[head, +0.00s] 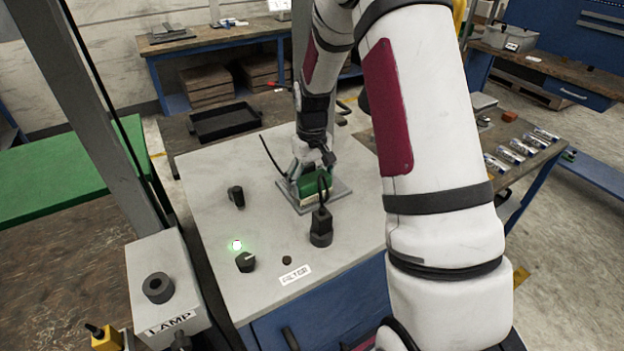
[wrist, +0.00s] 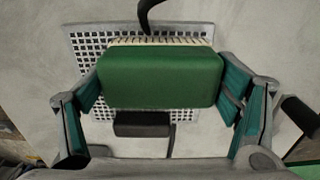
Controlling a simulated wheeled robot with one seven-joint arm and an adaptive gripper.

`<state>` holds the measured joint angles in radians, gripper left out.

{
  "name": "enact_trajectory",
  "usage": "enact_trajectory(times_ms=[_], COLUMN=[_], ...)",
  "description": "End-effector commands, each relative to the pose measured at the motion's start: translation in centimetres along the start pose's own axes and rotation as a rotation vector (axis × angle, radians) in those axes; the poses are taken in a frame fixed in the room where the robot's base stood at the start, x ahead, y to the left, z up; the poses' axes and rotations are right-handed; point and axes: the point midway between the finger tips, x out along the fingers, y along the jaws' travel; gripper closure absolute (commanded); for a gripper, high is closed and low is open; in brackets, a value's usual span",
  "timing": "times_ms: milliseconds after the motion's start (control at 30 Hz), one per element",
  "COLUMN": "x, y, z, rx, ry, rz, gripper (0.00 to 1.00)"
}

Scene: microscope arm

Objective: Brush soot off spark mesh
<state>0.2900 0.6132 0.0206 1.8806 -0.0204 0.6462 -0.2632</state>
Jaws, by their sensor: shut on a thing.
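My gripper (wrist: 160,85) is shut on a green-backed brush (wrist: 161,78), with a finger at each end of its block. Pale bristles (wrist: 160,41) show along the brush's far edge in the wrist view. The brush is over the spark mesh (wrist: 88,44), a grey plate with square holes on the pale bench top. I cannot tell whether the bristles touch the mesh. In the head view my gripper (head: 312,160) holds the brush (head: 315,188) above the mesh plate (head: 341,193). The brush hides the middle of the mesh, and no soot can be made out.
A black post (head: 321,228) with a cable stands at the mesh's near edge. A box marked LAMP (head: 165,290) stands at the left. A black tray (head: 221,121) lies behind.

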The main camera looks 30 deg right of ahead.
Motion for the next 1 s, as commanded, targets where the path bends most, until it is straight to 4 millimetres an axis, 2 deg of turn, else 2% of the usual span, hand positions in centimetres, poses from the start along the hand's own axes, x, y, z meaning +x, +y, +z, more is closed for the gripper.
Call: enact_trajectory(times_ms=[467, 1000], x=[0.4, 0.2], y=[0.1, 2.5], z=[0.0, 0.0], rx=[0.0, 0.0], ry=[0.0, 0.001], rz=[0.0, 0.0], gripper=[0.39, 0.39])
